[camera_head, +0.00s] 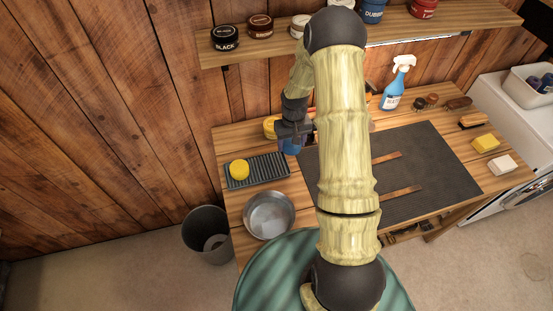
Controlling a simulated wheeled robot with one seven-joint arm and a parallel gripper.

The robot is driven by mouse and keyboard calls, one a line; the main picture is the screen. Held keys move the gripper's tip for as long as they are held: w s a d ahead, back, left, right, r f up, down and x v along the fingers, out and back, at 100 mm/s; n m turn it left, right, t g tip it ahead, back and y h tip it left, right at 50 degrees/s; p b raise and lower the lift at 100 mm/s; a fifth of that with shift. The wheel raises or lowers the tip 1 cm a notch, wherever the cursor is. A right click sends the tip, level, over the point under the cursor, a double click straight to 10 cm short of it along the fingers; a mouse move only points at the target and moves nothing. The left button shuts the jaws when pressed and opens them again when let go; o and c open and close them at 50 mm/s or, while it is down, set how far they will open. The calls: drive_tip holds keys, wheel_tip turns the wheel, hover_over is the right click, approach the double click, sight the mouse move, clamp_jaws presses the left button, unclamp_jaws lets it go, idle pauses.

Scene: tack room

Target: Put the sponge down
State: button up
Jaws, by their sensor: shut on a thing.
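My gripper (291,136) is over the back left of the wooden bench, just right of the ribbed dark tray. It is shut on a small blue thing (291,147), mostly hidden by the gripper; I cannot tell for sure that this is the sponge. A round yellow sponge-like piece (239,170) lies on the ribbed tray (272,172). Another yellow thing (270,127) shows partly behind my gripper. A yellow block (486,143) lies at the right of the bench, near a white block (503,164).
A metal bowl (269,215) stands at the bench's front left, above a dark bin (207,235) on the floor. A dark mat (437,160) with two brown straps covers the middle. A blue spray bottle (393,92) stands behind it. A shelf (270,49) with tins hangs above.

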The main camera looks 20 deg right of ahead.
drive_tip(key=shift+d, duration=0.1)
drive_tip(key=shift+s, duration=0.2)
drive_tip(key=n+b, duration=0.1)
drive_tip(key=n, duration=0.1)
drive_tip(key=shift+w+n+b, duration=0.1)
drive_tip(key=shift+n+b, duration=0.2)
drive_tip(key=shift+n, duration=0.1)
drive_tip(key=n, duration=0.1)
drive_tip(key=a+n+b, duration=0.1)
drive_tip(key=n, duration=0.1)
drive_tip(key=shift+a+r, duration=0.2)
drive_tip(key=shift+a, duration=0.05)
drive_tip(key=n+b, duration=0.1)
drive_tip(key=n, duration=0.1)
drive_tip(key=a+n, duration=0.1)
drive_tip(key=n+b, duration=0.1)
drive_tip(key=n, duration=0.1)
drive_tip(key=shift+w+a+r+n+b, duration=0.25)
drive_tip(key=shift+w+a+n+b, duration=0.05)
drive_tip(key=shift+a+b, duration=0.05)
drive_tip(key=shift+s+a+r+n+b, duration=0.1)
drive_tip(key=shift+a+r+n+b, duration=0.4)
drive_tip(key=shift+n, duration=1.5)
drive_tip(key=shift+a+r+n+b, duration=0.1)
drive_tip(key=shift+a+n+b, duration=0.75)
drive_tip(key=shift+n, duration=1.15)
drive_tip(key=shift+s+a+r+n+b, duration=0.1)
drive_tip(key=shift+a+r+n+b, duration=0.25)
drive_tip(key=shift+n+b, duration=1.1)
